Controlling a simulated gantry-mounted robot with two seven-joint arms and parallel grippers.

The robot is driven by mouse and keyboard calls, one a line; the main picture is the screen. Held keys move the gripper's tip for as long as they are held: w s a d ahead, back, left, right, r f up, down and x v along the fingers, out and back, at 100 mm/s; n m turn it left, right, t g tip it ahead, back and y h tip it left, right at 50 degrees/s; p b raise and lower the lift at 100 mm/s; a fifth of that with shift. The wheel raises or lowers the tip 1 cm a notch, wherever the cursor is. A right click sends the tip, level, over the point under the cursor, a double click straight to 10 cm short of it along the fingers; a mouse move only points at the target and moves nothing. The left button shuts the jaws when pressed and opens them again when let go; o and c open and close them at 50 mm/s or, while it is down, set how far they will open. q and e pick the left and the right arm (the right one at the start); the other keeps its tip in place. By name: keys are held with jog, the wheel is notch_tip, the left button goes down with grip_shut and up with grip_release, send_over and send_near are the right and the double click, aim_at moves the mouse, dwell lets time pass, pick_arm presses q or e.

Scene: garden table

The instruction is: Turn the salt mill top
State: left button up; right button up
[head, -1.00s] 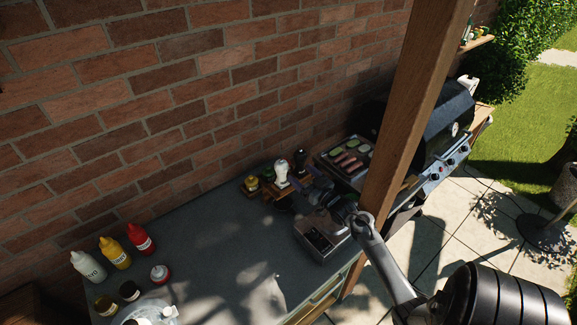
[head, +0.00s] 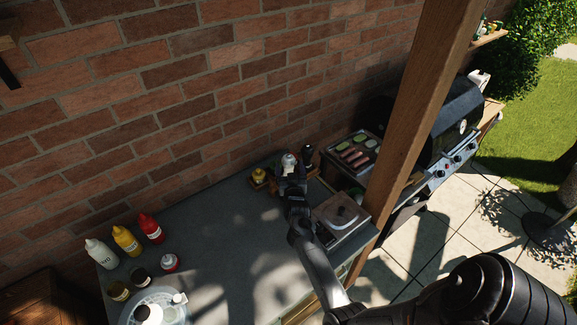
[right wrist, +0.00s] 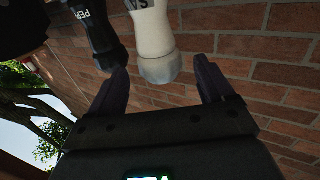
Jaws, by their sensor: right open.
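The salt mill (head: 289,160) is white and stands by the brick wall at the back of the counter; its lower part is hidden behind my gripper in the head view. In the right wrist view the salt mill (right wrist: 157,45) shows lettering and a greyish end, between the lines of my two fingers. My right gripper (right wrist: 162,75) is open and empty, with a finger to each side of the mill; I cannot tell whether either touches it. In the head view the right gripper (head: 291,180) is just in front of the mill. My left gripper is not in view.
A black pepper mill (head: 307,153) stands close to the right of the salt mill. A yellow-topped jar (head: 259,176) is to the left. A metal box (head: 341,219) sits at the right, near the wooden post (head: 419,110). The middle of the counter (head: 225,220) is clear.

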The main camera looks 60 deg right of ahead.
aim_at(289, 166)
jog(key=shift+b+x, duration=1.1)
jog(key=shift+x, duration=1)
jog(key=shift+c, duration=0.4)
jog(key=c, duration=0.9)
